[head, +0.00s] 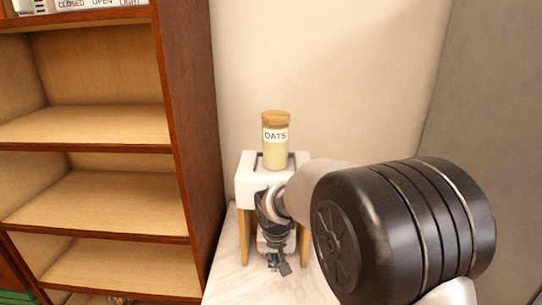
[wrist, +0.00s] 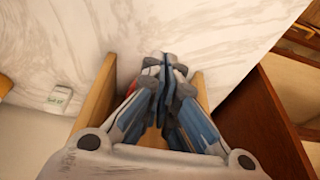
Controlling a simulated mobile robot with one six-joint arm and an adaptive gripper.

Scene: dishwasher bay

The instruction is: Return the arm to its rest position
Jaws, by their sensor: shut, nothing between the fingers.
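My gripper (head: 279,266) hangs in front of a small white stand with wooden legs (head: 248,187) in the head view, its fingers pointing down. In the wrist view my gripper (wrist: 166,65) has its fingertips together with nothing between them. My black and white arm reaches in from the lower right of the head view and hides the right part of the stand. Something reddish and pale shows partly behind the gripper, under the stand; I cannot tell what it is.
A jar labelled OATS (head: 275,145) stands upright on the stand. A brown wooden shelf unit (head: 188,120) is to the left, its visible middle shelves empty. The marble surface (head: 226,270) is bare beside the stand. A grey panel (head: 490,90) rises at the right.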

